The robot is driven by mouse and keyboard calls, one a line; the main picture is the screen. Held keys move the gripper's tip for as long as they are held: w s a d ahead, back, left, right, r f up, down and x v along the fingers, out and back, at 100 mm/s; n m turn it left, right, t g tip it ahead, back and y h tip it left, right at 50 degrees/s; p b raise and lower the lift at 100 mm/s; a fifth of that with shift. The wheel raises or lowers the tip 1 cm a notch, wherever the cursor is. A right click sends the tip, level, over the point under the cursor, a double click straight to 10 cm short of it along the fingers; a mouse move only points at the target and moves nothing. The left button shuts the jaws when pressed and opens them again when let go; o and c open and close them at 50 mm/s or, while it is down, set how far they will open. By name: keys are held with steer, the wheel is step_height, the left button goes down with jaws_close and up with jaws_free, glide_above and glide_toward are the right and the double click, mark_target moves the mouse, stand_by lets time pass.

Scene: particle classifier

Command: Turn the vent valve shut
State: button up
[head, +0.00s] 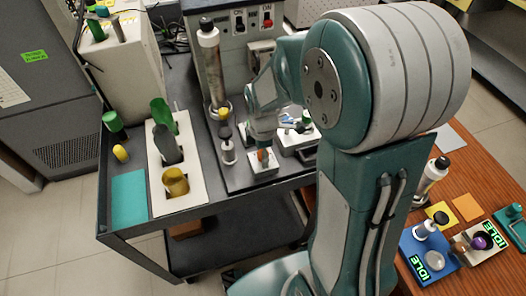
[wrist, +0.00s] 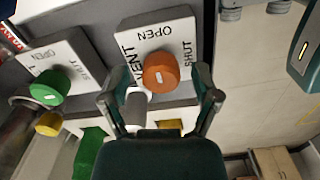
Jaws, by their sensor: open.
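The vent valve is an orange round knob (wrist: 160,72) with a small pale mark. Its white plate (wrist: 183,32) reads VENT, OPEN and SHUT in the wrist view. In the head view the orange knob (head: 263,155) shows small below my gripper (head: 264,140), on a white plate (head: 264,168). In the wrist view my gripper (wrist: 160,90) is open, with one finger on each side of the knob's near side. Gaps show between fingers and knob, so it is not gripped. Whether the fingers reach knob depth I cannot tell.
A second valve with a green knob (wrist: 47,88) stands left of the vent valve in the wrist view. A white-and-dark upright piece (head: 227,150) stands close beside the vent plate. A tall column (head: 213,75) rises behind. The cart's front edge is near.

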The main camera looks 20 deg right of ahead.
jaws_close()
steer(key=shift+m, duration=0.3)
steer(key=m, duration=0.8)
steer(key=shift+m, duration=0.4)
steer(key=m, duration=0.4)
steer(key=shift+m, duration=2.2)
steer(key=shift+s, duration=0.1)
